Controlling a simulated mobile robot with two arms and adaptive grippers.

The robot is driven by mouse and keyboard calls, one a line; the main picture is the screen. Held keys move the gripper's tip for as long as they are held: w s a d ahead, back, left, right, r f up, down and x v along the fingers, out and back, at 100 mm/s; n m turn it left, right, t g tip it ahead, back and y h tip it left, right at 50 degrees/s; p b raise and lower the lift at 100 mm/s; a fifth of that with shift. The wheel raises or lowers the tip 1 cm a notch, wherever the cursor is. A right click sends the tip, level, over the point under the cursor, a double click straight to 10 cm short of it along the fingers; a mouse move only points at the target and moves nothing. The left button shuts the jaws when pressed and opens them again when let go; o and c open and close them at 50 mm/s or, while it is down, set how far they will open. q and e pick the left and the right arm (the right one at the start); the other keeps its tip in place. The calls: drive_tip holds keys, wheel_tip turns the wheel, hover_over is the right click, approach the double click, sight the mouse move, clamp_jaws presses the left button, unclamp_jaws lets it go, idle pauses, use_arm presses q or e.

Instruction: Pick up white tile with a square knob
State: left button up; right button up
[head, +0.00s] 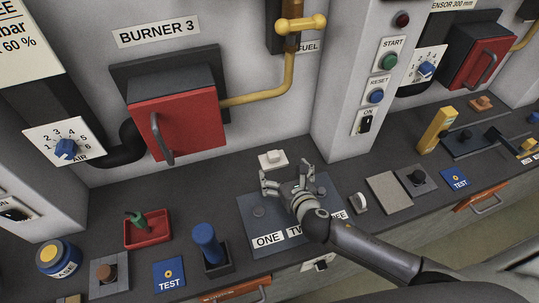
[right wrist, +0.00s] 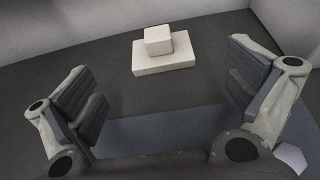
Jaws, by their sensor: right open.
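The white tile with a square knob (head: 272,159) lies flat on the dark counter near the back wall. In the right wrist view the white tile (right wrist: 165,62) shows ahead, with its block-shaped knob on top. My right gripper (head: 286,178) is open and empty, just in front of the tile and over the back part of the grey board. In the wrist view my two fingers (right wrist: 165,88) stand wide apart on either side of the tile's line, and the tile is beyond them, not touched. My left gripper is not in view.
The grey board (head: 254,240) with label strips lies under my right arm. A blue-handled item (head: 207,243) and a red tray (head: 147,230) stand to its left. A white-faced round piece (head: 360,203) and a flat beige plate (head: 388,192) are to the right. The wall rises close behind the tile.

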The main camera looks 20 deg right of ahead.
sight(275, 158)
drive_tip(key=x, duration=0.4)
drive_tip(key=shift+w, duration=0.4)
drive_tip(key=shift+p+x, duration=0.55)
drive_tip(key=shift+x, duration=1.7)
drive_tip(key=shift+a+r, duration=0.1)
drive_tip(key=shift+r, duration=0.05)
drive_tip(key=c, duration=1.1)
